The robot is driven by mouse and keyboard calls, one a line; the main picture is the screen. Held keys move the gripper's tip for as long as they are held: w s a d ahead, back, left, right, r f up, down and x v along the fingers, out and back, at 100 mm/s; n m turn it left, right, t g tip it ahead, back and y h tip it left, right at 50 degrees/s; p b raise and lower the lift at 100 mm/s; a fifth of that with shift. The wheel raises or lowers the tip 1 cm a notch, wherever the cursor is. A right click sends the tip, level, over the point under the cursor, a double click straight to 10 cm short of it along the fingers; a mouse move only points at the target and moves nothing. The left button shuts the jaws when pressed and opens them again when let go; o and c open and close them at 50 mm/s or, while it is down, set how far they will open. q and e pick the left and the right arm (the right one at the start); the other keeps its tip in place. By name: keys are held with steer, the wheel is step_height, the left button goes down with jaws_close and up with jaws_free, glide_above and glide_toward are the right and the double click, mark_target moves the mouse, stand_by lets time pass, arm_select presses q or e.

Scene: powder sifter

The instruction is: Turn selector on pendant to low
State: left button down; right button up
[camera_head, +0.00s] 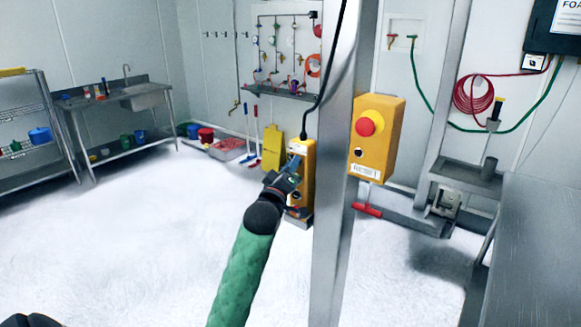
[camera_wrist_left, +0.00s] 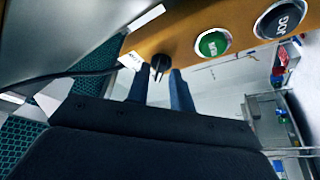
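The yellow pendant (camera_head: 308,160) hangs on a black cable left of the metal post. My left gripper (camera_head: 294,166) is at its front face and covers part of it. In the left wrist view, the pendant's face (camera_wrist_left: 180,38) runs along the top. A small black selector knob (camera_wrist_left: 159,66) sits between the two blue-grey fingertips of my left gripper (camera_wrist_left: 158,74). The fingers are apart, one on each side of the knob; whether they touch it I cannot tell. The selector's markings are not readable. My right gripper is not in view.
A green button (camera_wrist_left: 212,43) and a black button (camera_wrist_left: 279,18) lie beside the selector. The metal post (camera_head: 336,200) stands just right of the pendant. A yellow box with a red button (camera_head: 367,123) is beyond it. The white floor (camera_head: 130,240) is clear at left.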

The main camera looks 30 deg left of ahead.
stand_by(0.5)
arm_select(q)
steer(key=m+h+b, duration=0.1)
steer(key=m+h, duration=0.3)
steer(key=m, duration=0.4)
steer(key=m+h+b, duration=0.2)
steer(key=m+h, duration=0.1)
steer(key=m, duration=0.5)
steer(key=a+m+h+b, duration=0.1)
steer(key=m+h, duration=0.3)
steer(key=m, duration=0.5)
steer(key=shift+g+h, duration=0.3)
steer(key=shift+g, duration=0.1)
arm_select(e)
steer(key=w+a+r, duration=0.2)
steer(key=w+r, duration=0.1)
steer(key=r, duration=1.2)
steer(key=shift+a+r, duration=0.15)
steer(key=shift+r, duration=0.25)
arm_select(q)
steer(key=shift+m, duration=0.3)
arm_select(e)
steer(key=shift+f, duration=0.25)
arm_select(q)
steer(key=c, duration=1.5)
jaws_free()
steer(key=shift+w, duration=0.1)
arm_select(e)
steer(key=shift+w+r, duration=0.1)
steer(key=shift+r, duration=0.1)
